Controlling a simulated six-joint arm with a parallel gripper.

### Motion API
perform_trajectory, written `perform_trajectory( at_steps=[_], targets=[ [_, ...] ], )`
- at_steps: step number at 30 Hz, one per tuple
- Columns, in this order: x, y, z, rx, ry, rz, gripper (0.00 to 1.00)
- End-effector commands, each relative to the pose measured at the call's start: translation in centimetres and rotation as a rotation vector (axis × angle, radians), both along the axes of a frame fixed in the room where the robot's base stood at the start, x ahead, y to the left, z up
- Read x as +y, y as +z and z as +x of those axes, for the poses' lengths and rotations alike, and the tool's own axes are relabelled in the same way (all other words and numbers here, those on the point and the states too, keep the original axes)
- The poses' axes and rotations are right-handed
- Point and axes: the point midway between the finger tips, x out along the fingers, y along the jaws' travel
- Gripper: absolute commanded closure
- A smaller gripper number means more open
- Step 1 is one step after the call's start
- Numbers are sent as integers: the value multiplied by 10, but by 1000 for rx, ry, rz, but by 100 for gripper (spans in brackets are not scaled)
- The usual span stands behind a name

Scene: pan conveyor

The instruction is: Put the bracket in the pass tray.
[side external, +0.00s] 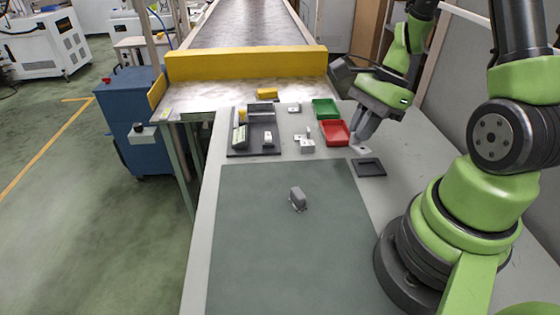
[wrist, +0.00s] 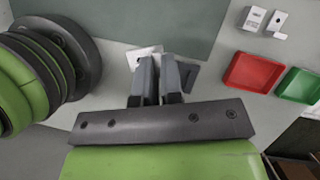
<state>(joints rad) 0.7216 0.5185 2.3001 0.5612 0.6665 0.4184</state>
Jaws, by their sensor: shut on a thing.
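My gripper (side external: 363,140) is shut on the bracket (side external: 361,150), a small light-grey piece low over the table, between the red tray and a dark square fixture (side external: 369,168). In the wrist view the bracket (wrist: 142,53) shows at the fingertips of my gripper (wrist: 158,62), partly hidden by the fingers. I cannot tell whether it touches the table. A green tray (side external: 325,108) and a red tray (side external: 335,133) stand side by side; both look empty. No label shows which is the pass tray. In the wrist view the red tray (wrist: 253,72) and green tray (wrist: 298,85) lie to the right.
Several small pale parts (side external: 306,146) stand left of the red tray. A dark rack (side external: 240,152) with parts is farther left. A grey part (side external: 297,198) stands on the green-grey mat (side external: 260,250), which is otherwise clear. A yellow barrier (side external: 245,64) and conveyor lie behind.

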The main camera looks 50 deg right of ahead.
Motion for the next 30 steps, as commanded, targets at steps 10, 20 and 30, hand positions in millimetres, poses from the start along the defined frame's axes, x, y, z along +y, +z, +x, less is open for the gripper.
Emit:
perform_trajectory(
  at_steps=[10, 20, 30],
  targets=[
    [75, 29, 50, -1, 1283, -5, 100],
    [97, 54, 70, 2, 1950, -1, 100],
    [52, 39, 122, 6, 2329, -2, 100]
  ],
)
